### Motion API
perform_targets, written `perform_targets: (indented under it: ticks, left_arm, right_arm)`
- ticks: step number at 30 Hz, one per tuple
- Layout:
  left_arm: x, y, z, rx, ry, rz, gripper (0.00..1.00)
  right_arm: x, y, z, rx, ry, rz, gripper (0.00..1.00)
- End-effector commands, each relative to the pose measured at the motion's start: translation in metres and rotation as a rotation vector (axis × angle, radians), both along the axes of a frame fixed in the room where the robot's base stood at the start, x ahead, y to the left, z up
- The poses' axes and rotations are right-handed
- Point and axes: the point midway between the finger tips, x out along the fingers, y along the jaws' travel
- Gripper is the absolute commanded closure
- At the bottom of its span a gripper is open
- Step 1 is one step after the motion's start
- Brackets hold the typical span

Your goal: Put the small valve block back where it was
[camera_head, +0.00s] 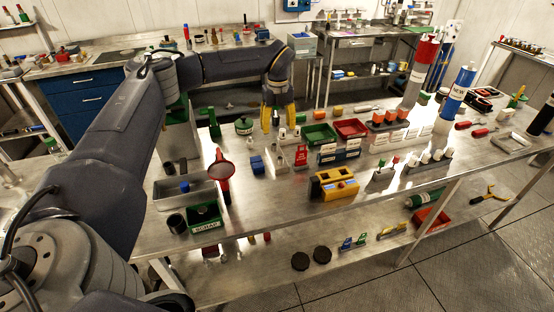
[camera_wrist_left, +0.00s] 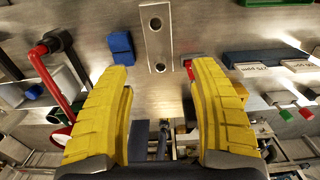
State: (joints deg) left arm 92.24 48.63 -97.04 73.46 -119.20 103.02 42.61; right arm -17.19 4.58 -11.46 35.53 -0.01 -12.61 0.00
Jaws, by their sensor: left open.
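My left gripper (camera_head: 277,117) is open over the back middle of the bench. A grey metal plate with holes (camera_wrist_left: 156,38) lies just beyond the fingertips. A small blue block (camera_wrist_left: 122,48) lies left of the plate, and it also shows on the bench in the head view (camera_head: 256,165). A larger yellow block (camera_head: 333,184) with dark openings sits near the front edge. I cannot tell for sure which piece is the small valve block. My right gripper is not in view.
A red-handled upright tool (camera_head: 221,172) stands left of the blue block. A green scrap bin (camera_head: 204,219) is at the front left. Green (camera_head: 319,134) and red (camera_head: 351,129) trays lie right of the gripper. A tall blue-and-white cylinder (camera_head: 455,95) stands further right.

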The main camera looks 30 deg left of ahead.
Motion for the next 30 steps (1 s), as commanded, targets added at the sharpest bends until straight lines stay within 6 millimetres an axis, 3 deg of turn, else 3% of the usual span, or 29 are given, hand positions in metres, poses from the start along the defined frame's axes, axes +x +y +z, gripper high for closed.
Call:
perform_targets:
  ticks: [12,30]
  left_arm:
    - [0.0,0.0,-0.072,0.0,0.001,-0.001,0.38]
    - [-0.003,0.001,-0.107,0.0,0.001,-0.002,0.38]
  right_arm:
    - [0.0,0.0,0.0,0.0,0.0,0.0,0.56]
    - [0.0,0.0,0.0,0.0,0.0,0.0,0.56]
